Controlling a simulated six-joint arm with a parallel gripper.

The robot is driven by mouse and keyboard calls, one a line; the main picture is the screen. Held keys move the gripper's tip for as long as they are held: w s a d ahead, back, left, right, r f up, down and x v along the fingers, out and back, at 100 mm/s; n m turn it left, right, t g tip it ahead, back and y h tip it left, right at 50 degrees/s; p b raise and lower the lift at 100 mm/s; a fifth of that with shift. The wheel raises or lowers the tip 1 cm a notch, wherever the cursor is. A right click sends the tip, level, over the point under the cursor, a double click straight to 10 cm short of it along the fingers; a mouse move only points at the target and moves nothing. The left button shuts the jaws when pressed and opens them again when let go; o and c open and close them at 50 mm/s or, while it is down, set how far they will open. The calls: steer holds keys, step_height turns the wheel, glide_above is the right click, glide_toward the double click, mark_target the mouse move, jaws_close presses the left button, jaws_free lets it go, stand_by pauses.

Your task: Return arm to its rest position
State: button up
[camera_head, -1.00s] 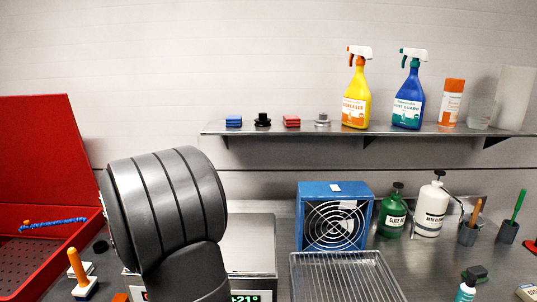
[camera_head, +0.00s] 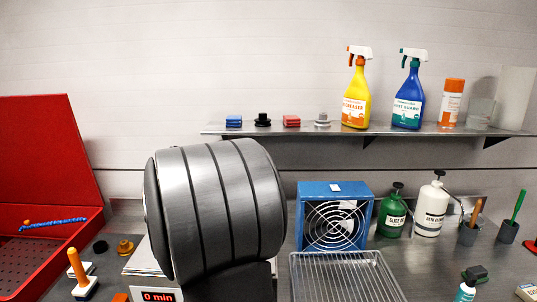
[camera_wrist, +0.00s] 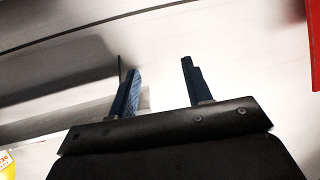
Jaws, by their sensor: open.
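My gripper (camera_wrist: 158,88) shows in the wrist view with its two dark blue fingers spread apart and nothing between them. It faces the pale wall, and no object touches the fingers. In the head view my gripper is out of sight; a large grey ribbed link of my arm fills the lower middle and hides part of the bench behind it.
A blue fan box (camera_head: 335,190) and a wire rack (camera_head: 343,278) stand right of my arm. An open red toolbox (camera_head: 45,240) is at the left. A wall shelf (camera_head: 290,129) holds spray bottles. The upper wall space is clear.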

steer(key=shift+m+h, duration=0.4)
steer(key=shift+h, duration=0.1)
steer(key=shift+w+d+r, duration=0.1)
steer(key=shift+d+r, duration=0.05)
steer(key=shift+d, duration=0.7)
steer(key=shift+w+d+r, duration=0.15)
steer(key=shift+d+r, duration=0.05)
steer(key=shift+d, duration=0.7)
steer(key=shift+w+d+r, duration=0.1)
steer(key=shift+d+r, duration=0.05)
steer(key=shift+d, duration=0.7)
